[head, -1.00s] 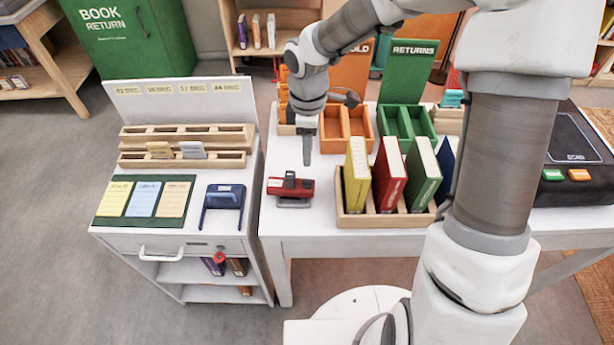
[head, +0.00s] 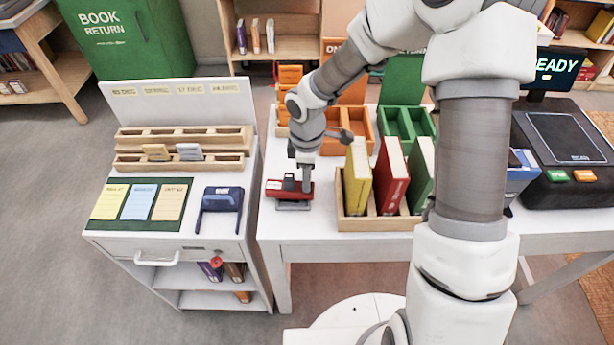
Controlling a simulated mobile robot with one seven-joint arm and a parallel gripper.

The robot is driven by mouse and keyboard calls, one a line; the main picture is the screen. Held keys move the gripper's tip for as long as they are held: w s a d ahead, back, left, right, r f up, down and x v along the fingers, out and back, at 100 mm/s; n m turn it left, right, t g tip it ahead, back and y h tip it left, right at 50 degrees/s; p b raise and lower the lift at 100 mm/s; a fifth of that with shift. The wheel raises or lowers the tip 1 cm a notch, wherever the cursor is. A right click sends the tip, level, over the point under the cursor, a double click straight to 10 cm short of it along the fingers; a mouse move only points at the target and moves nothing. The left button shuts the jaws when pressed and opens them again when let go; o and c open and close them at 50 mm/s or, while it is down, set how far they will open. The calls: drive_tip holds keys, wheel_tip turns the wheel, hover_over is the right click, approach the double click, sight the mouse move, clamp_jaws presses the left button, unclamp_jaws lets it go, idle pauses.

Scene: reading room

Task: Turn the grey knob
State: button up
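A red stamp-like device (head: 274,188) with a dark top part (head: 289,181) and a grey base (head: 291,206) sits near the front left of the white table. My gripper (head: 306,186) points down at the right end of this device, touching it or just in front of or above it; I cannot tell which. The fingers look narrow and close together, and whether they hold anything is not clear. I cannot make out a grey knob; the right end of the device is partly covered by my gripper.
A wooden rack (head: 364,222) with yellow, red and green books stands close to the right of the device. Orange (head: 340,135) and green (head: 410,122) trays are behind. A white cart (head: 165,238) with a blue stamp-like item (head: 221,199) stands at left.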

clamp_jaws()
drive_tip(key=shift+m, duration=0.4)
drive_tip(key=m+b, duration=0.1)
drive_tip(key=m, duration=0.2)
drive_tip(key=shift+m, duration=0.3)
drive_tip(key=shift+m+b, duration=0.65)
drive_tip(key=shift+m, duration=1.55)
drive_tip(key=shift+o, duration=1.5)
unclamp_jaws()
